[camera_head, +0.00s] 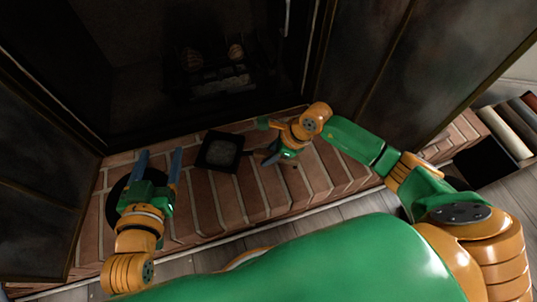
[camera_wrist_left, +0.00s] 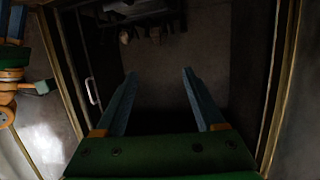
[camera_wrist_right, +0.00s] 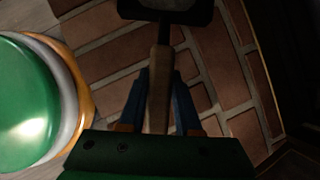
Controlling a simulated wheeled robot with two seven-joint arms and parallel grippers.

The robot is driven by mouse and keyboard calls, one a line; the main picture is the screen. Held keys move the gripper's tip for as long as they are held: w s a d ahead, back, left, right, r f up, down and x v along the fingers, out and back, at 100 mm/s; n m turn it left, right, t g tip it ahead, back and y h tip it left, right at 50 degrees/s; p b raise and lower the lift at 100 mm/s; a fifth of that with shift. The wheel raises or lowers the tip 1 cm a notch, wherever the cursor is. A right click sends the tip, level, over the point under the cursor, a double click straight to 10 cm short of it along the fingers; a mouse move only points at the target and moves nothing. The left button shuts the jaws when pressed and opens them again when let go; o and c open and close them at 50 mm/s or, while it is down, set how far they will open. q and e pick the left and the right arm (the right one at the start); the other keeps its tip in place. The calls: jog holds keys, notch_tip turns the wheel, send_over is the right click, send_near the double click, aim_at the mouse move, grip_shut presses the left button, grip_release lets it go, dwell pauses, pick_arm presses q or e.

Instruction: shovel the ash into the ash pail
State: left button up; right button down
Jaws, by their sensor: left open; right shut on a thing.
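A black shovel (camera_head: 204,163) lies low over the brick hearth, its square pan holding grey stuff that looks like ash (camera_head: 222,152). My right gripper (camera_head: 268,157) is shut on its handle; the right wrist view shows the wooden handle (camera_wrist_right: 160,85) between the fingers and the dark pan (camera_wrist_right: 190,17) beyond. I cannot tell if the pan touches the bricks. My left gripper (camera_head: 159,152) is open and empty above a round black thing (camera_head: 119,203), probably the ash pail, which it partly hides. In the left wrist view its fingers (camera_wrist_left: 158,72) stand apart, facing the dark firebox.
A grate with logs (camera_head: 222,80) sits in the dark firebox behind. Dark door panels (camera_head: 400,60) flank the opening. A dark holder with rolled or log-like items (camera_head: 503,130) stands at the far right.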

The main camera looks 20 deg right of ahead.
jog(key=shift+d+r, duration=0.1)
jog(key=shift+r, duration=0.35)
jog(key=shift+s+d+r+p, duration=0.1)
jog(key=shift+r+p, duration=0.2)
jog(key=shift+p, duration=0.15)
jog(key=shift+s+d+r+p, duration=0.1)
jog(key=shift+r+p, duration=0.15)
jog(key=shift+r, duration=0.1)
jog(key=shift+s+d+r+p, duration=0.1)
jog(key=shift+r+p, duration=0.1)
jog(key=shift+r, duration=0.15)
jog(key=shift+d+r+p, duration=0.15)
jog(key=shift+r+p, duration=0.15)
jog(key=shift+r, duration=0.15)
pick_arm(q)
jog(key=s+a+f+n+g+y, duration=0.1)
jog(key=s+a+f+g, duration=0.3)
jog(key=s+f+g, duration=0.7)
jog(key=shift+s+f+y+p, duration=0.45)
jog(key=shift+s+f+y, duration=0.7)
jog(key=shift+s, duration=1.65)
pick_arm(e)
jog(key=shift+v, duration=0.75)
pick_arm(q)
jog(key=shift+f+h, duration=0.25)
pick_arm(e)
jog(key=shift+r, duration=0.1)
